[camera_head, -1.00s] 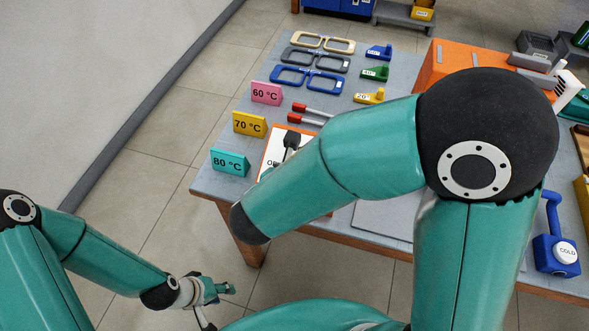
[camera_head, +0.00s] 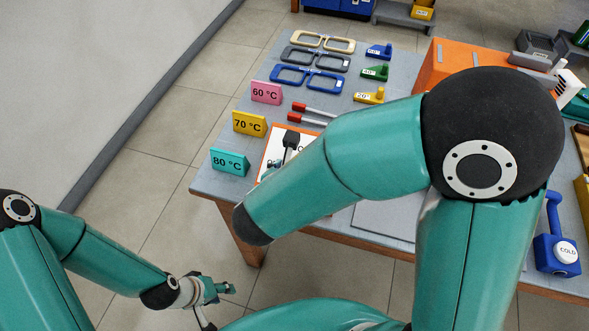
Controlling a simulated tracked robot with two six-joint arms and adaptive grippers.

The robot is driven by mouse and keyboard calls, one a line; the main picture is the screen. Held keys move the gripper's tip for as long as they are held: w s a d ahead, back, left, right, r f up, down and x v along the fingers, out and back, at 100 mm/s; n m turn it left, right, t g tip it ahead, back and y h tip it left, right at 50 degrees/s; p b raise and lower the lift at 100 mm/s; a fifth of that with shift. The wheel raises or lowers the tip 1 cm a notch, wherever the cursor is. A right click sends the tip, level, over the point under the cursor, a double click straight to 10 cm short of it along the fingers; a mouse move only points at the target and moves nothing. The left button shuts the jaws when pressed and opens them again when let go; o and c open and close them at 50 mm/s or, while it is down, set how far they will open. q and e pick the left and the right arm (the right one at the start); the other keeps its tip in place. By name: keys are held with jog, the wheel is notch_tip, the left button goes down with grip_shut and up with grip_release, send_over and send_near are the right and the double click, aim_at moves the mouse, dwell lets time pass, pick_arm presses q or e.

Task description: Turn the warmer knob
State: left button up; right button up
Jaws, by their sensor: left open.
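A white panel with an orange edge (camera_head: 271,149) lies on the table, with a dark knob-like handle (camera_head: 291,139) standing on it. Lettering on the panel is mostly covered, so I cannot read the knob's setting. My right forearm hides the panel's lower right part. A small grey and teal piece, seemingly part of my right gripper (camera_head: 270,165), shows at the panel's lower left; its fingers are too hidden to tell open from shut or whether they touch anything. My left gripper (camera_head: 222,289) is open and empty over the floor, away from the table.
Temperature signs stand along the left edge: pink 60 °C (camera_head: 266,92), yellow 70 °C (camera_head: 249,123), teal 80 °C (camera_head: 230,161). Red-handled tools (camera_head: 308,115) lie beside the panel. Eyeglass frames (camera_head: 308,79) lie behind. An orange box (camera_head: 450,60) and a blue COLD dispenser (camera_head: 557,252) stand right.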

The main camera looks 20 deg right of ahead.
jog(key=shift+r, duration=0.1)
jog(key=v, duration=1.2)
